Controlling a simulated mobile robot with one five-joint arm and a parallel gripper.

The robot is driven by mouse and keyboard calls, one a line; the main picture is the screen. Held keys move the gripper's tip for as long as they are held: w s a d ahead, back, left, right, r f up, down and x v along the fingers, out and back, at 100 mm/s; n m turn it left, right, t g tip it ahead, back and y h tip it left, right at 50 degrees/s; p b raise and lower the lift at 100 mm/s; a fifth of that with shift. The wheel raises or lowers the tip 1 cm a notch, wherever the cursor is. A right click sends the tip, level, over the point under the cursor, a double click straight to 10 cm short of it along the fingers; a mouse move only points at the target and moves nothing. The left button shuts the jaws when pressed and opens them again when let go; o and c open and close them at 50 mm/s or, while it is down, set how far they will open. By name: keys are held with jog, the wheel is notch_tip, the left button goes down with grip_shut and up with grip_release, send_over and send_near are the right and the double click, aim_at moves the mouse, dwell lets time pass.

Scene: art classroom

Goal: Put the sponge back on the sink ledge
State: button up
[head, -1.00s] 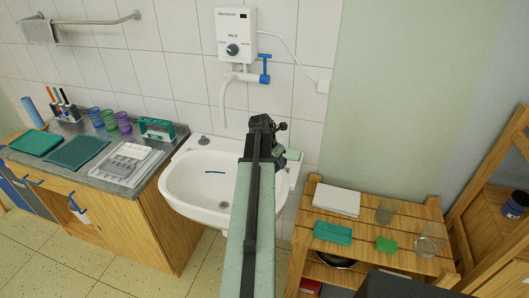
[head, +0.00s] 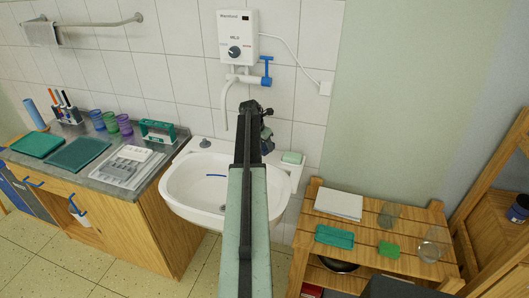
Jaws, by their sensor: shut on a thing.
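The white sink (head: 178,190) hangs on the tiled wall, with its flat ledge (head: 225,147) running along the back. A pale green block (head: 292,158) lies at the ledge's right end. It could be the sponge or a bar of soap; I cannot tell which. My gripper (head: 264,138) is over the back of the sink, left of that block and apart from it. It points away from me and my arm covers most of it. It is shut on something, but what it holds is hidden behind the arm.
A blue-handled tap (head: 266,72) and its spout hang close above my gripper. A counter (head: 100,185) with trays and cups stands at left.

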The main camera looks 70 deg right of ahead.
aim_at(264, 149)
jog(key=shift+w+d, duration=0.2)
jog(key=shift+d, duration=0.05)
notch_tip(264, 149, down, 4)
jog(key=b, duration=0.4)
jog(key=shift+r, duration=0.25)
jog(key=shift+f, duration=0.25)
jog(key=o, duration=1.4)
jog(key=shift+r, duration=0.15)
jog(key=shift+o, duration=0.2)
jog(key=p+v, duration=1.1)
jog(key=v, duration=0.1)
